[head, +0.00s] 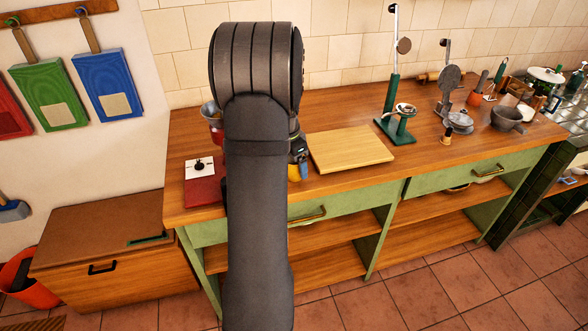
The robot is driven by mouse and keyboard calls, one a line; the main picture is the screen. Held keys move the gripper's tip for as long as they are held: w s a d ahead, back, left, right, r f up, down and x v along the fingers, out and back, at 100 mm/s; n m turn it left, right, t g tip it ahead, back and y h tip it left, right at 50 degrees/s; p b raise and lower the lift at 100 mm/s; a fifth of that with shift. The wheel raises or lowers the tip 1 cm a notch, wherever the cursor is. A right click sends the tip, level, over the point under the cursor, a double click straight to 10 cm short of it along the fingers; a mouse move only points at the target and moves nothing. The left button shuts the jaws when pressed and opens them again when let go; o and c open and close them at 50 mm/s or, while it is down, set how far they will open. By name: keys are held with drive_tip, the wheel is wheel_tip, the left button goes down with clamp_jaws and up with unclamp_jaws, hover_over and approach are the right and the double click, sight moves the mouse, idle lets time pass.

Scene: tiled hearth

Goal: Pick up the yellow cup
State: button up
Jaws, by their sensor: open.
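A small yellow object (293,173), likely the yellow cup, shows beside my arm near the front edge of the wooden counter. Most of it is hidden behind my arm, and a bit of blue shows at its right. My gripper (298,150) is only partly in view, just above the yellow object. It is open, but my arm hides its fingers. I cannot tell whether it touches the object or how the fingers sit around it.
A light wooden board (350,148) lies right of my gripper. A green stand (394,110) and several pots and utensils fill the counter's right side.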

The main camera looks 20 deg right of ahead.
drive_tip(key=shift+w+d+f, duration=0.1)
drive_tip(key=shift+d+f, duration=0.05)
drive_tip(key=shift+f, duration=1.1)
drive_tip(key=c, duration=1.1)
drive_tip(key=shift+r, duration=0.2)
